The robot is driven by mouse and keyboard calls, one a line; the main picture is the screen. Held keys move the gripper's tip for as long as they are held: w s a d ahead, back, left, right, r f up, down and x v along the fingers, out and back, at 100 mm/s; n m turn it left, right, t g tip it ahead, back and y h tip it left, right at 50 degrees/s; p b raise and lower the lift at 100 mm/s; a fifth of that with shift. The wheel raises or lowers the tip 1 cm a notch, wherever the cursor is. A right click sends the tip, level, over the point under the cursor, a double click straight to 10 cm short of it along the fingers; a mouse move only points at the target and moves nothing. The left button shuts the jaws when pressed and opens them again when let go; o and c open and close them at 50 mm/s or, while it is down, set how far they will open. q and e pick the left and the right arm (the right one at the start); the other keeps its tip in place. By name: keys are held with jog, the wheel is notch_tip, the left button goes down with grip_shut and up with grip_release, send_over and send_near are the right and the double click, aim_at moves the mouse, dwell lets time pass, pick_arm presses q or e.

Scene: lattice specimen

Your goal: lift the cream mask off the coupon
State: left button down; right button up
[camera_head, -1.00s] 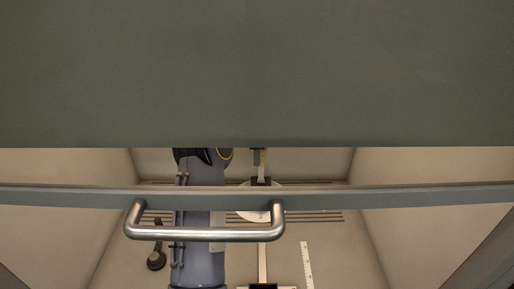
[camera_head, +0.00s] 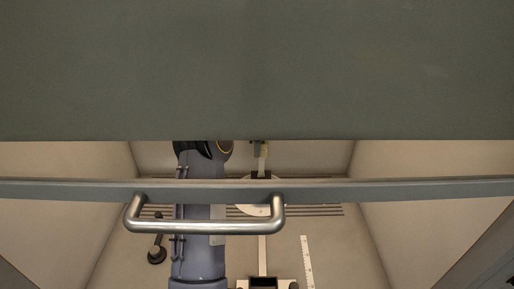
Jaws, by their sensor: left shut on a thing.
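My left arm reaches in behind the horizontal bar. My left gripper (camera_head: 257,148) shows only as a small part just under the dark panel's lower edge. It is shut on a small cream piece (camera_head: 264,152), which I take to be the cream mask. A narrow pale part and a dark block (camera_head: 261,175) show just below it, above a white round plate (camera_head: 255,210). The coupon cannot be made out clearly; I cannot tell whether the mask touches it. My right gripper is not in view.
A wide dark panel (camera_head: 257,70) covers the upper half. A bar (camera_head: 400,189) with a metal handle (camera_head: 205,227) crosses in front. A white ruler (camera_head: 307,262) lies on the floor at right, a black knobbed tool (camera_head: 157,254) at left. The right floor is clear.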

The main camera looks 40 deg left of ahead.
pick_arm(q)
jog(key=shift+r, duration=0.65)
dwell(0.7)
jog(key=shift+r, duration=4)
